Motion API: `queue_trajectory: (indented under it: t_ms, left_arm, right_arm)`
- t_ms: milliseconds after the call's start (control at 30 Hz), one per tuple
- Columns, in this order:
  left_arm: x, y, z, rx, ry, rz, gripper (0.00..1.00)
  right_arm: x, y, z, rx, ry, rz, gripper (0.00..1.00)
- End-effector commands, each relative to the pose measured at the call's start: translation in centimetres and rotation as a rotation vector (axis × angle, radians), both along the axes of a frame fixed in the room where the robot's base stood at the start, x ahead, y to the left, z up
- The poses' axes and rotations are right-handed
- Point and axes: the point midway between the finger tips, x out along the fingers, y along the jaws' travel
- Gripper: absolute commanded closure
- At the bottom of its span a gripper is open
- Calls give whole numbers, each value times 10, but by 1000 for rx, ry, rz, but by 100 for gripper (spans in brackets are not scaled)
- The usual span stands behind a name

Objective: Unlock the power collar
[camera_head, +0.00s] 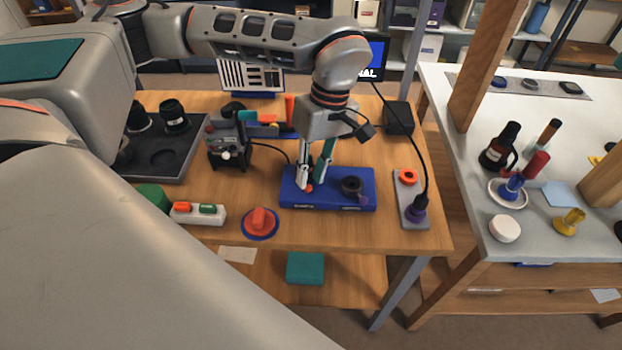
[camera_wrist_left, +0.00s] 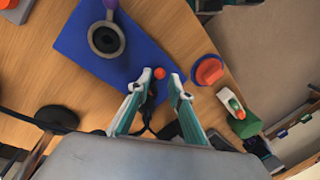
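A grey power strip (camera_head: 402,200) lies at the right end of the wooden table. A purple plug with a collar (camera_head: 418,209) stands on its near end, with a black cable rising from it; an orange ring-shaped control (camera_head: 408,177) is at its far end. I cannot tell whether the collar is locked. My left gripper (camera_head: 308,185) points down over the left part of a blue base (camera_head: 328,200), away from the strip. Its fingers (camera_wrist_left: 154,85) are apart, near a small red knob (camera_wrist_left: 160,73). My right gripper is out of view.
A black ring part (camera_head: 352,187) sits on the blue base. An orange knob on a blue disc (camera_head: 260,222) and a white box (camera_head: 198,214) are near the front edge. A black box (camera_head: 398,117) stands behind the strip. Bare wood separates base and strip.

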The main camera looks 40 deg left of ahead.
Motion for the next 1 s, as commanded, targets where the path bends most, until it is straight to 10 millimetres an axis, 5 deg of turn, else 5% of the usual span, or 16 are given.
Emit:
queue_trajectory:
  t_ms: [200,500,600,1000]
  left_arm:
    - [-4,1,-19,-1,0,-1,80]
    - [-4,1,-21,-2,-1,-1,80]
    - [-4,1,-21,-1,0,-1,100]
    - [2,-3,-17,-1,-2,172,100]
  right_arm:
    - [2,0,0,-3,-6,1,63]
    - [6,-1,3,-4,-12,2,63]
    - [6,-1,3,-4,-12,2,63]
    - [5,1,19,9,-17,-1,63]
